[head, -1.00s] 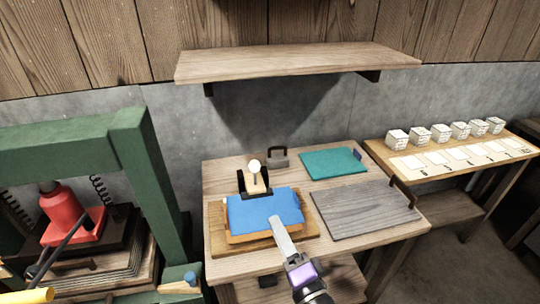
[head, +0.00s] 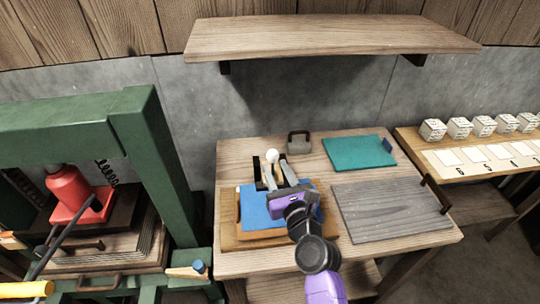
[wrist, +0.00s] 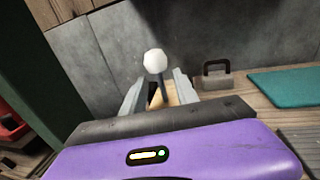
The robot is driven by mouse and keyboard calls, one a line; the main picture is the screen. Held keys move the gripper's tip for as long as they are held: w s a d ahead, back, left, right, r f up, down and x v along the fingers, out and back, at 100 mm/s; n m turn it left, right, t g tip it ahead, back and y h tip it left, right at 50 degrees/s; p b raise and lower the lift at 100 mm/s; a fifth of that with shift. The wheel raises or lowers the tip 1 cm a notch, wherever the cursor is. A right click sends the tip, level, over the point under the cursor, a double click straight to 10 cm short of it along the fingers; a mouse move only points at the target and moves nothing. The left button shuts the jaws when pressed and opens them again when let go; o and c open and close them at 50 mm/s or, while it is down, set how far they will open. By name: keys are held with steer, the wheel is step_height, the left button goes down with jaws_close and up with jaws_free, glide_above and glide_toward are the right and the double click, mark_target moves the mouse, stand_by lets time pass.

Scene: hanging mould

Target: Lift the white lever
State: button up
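The white lever shows as a white ball knob (head: 271,155) on a dark stem, at the back of the mould with the blue sheet (head: 254,212) on the work table. In the wrist view the knob (wrist: 155,61) stands upright, straight ahead and between the lines of my fingers. My gripper (head: 277,170) reaches over the blue sheet towards the lever, with its two fingers apart. In the wrist view my gripper (wrist: 159,78) has one finger on each side of the stem. I cannot tell whether either finger touches it. My gripper hides the stem's lower part.
A grey weight with a handle (head: 299,142) and a teal board (head: 359,152) lie behind. A grey wooden board (head: 392,211) with a dark handle lies right. A shelf (head: 330,37) hangs above. A green press frame (head: 160,175) stands close on the left.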

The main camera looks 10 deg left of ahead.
mark_target(269, 166)
steer(key=shift+b+x, duration=0.85)
steer(key=shift+x, duration=2.25)
steer(key=shift+c, duration=0.3)
jaws_close()
steer(key=shift+r, duration=0.3)
